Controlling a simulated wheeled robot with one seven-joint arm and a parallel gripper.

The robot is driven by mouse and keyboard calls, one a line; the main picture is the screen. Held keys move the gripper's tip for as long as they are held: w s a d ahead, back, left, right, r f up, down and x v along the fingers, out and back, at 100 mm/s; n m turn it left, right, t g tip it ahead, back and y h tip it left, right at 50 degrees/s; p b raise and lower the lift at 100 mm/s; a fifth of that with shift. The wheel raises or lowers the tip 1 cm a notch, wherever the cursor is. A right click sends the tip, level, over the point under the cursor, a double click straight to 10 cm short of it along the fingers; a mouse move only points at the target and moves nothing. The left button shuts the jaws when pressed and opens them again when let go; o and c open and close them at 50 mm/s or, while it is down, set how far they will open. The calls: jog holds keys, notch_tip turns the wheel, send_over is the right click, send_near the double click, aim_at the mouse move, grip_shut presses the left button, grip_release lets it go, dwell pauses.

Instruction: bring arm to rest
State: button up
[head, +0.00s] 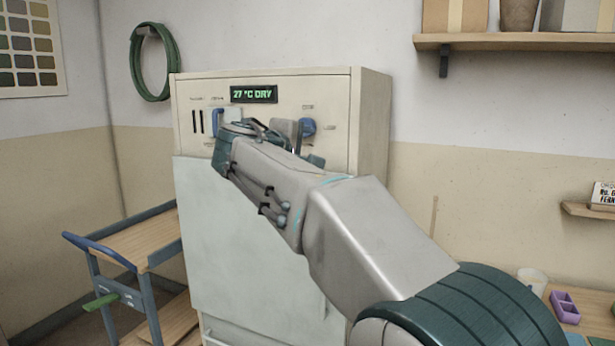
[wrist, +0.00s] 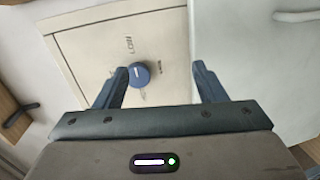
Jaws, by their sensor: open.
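My gripper (wrist: 160,88) is open, its two fingers apart in the wrist view. A blue knob (wrist: 139,75) on the cabinet's panel shows between and beyond the fingers, nearer the left one. I cannot tell whether a finger touches it. In the head view my arm reaches up to the front of the cream cabinet (head: 374,120). The arm's end covers part of the panel, and the fingertips are mostly hidden there. A blue knob (head: 308,127) shows just right of the arm's end.
The cabinet's display (head: 254,94) reads "27 °C DRY". A cart with a wooden top (head: 150,240) stands at the left. A wall shelf (head: 520,42) holds boxes at the upper right. A purple tray (head: 564,307) sits on the table at the lower right. A green hose (head: 137,62) hangs on the wall.

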jog(key=s+d+f+m+g+y+p, duration=0.1)
jog(key=s+d+f+m+g+p, duration=0.35)
jog(key=d, duration=0.45)
jog(key=s+d+f+m+g+y+p, duration=0.1)
jog(key=s+d+f+m+g+p, duration=0.15)
jog(key=s+d+f, duration=0.5)
jog(key=s+d+f+m+g+y+p, duration=0.1)
jog(key=s+f+m+g+y+p, duration=0.1)
jog(key=s, duration=0.8)
jog(key=s+d+f+m+g+y+p, duration=0.2)
jog(key=s+f, duration=0.4)
jog(key=s, duration=0.4)
jog(key=m+g+p, duration=0.1)
jog(key=m+p, duration=0.1)
jog(key=shift+s+d+f+p, duration=0.2)
jog(key=shift+s+d+p, duration=0.05)
jog(key=shift+d+p, duration=0.05)
